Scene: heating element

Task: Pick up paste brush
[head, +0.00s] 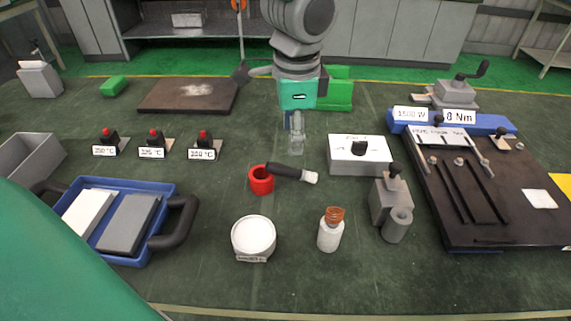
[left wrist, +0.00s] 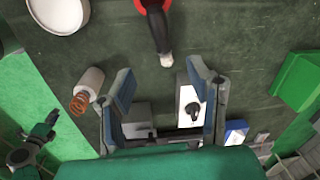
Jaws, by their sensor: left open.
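The paste brush (head: 286,172) has a dark handle and a pale end. It leans out of a red cup (head: 261,183), tilted to the right. In the left wrist view the brush (left wrist: 158,32) lies beyond my fingertips, with part of the red cup (left wrist: 147,4) at the top edge. My left gripper (head: 296,146) is above the table, up and slightly right of the brush in the head view, and apart from it. Its fingers (left wrist: 160,72) are spread and empty. My right gripper cannot be made out.
A white knob box (head: 360,153) and a grey block (head: 388,203) stand to the right. A white bottle (head: 330,232) and a round white jar (head: 254,236) stand in front. Three red-knobbed switches (head: 152,140) are to the left. A blue tray (head: 125,257) is at front left.

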